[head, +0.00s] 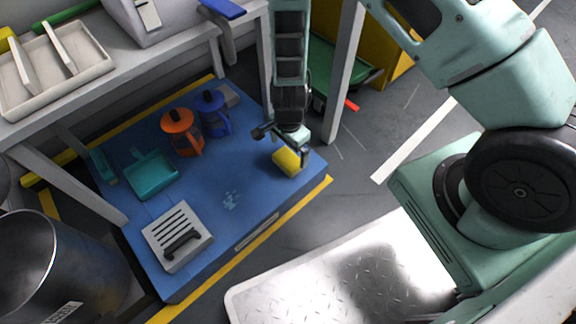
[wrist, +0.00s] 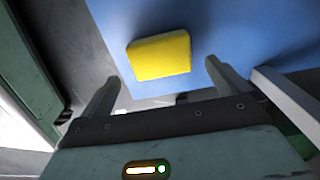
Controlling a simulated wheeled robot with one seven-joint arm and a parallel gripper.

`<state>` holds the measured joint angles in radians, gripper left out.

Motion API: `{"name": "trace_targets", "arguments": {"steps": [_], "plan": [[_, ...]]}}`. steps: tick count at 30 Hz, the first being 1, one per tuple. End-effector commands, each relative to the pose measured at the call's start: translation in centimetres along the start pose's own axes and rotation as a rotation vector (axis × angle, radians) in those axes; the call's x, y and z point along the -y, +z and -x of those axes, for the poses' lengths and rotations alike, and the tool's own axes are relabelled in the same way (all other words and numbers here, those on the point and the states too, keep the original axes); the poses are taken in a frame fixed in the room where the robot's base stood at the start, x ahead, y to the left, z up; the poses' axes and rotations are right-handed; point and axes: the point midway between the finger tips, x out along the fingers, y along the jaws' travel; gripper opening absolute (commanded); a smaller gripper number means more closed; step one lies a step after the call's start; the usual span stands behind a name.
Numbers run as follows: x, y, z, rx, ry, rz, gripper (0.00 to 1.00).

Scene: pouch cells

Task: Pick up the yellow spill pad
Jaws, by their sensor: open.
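The yellow spill pad (head: 287,162) lies on the right part of a low blue platform (head: 233,228), near its corner, in the head view. In the wrist view the yellow spill pad (wrist: 160,55) lies flat on the blue surface, ahead of my fingers and between their lines. My gripper (head: 284,140) is right above and beside the pad in the head view, partly overlapping it. In the wrist view my gripper (wrist: 158,82) is open, with its two fingers apart and nothing between them. I cannot tell the exact height of the fingers above the pad.
An orange container (head: 181,132), a blue container (head: 213,113), a teal dustpan (head: 151,175) and a slotted grey box (head: 177,237) stand on the platform. A table leg (head: 345,70) rises close behind my gripper. The platform's front middle is clear.

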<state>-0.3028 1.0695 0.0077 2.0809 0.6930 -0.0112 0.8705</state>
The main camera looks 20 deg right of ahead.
Motion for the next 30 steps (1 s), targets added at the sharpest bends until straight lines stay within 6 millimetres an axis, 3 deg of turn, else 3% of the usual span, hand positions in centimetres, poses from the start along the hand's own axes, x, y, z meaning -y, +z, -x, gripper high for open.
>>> {"name": "trace_targets", "arguments": {"steps": [8,18,27,28,30], "plan": [[0.0,0.1,-1.3,0.0,0.0,0.0,1.0],[0.1,0.1,-5.3,0.001,0.0,-0.001,1.0],[0.1,0.2,-5.6,0.001,0.0,0.0,1.0],[0.1,0.2,-5.6,0.001,0.0,0.0,0.97],[0.1,0.2,-5.6,0.0,0.0,0.0,0.78]]}}
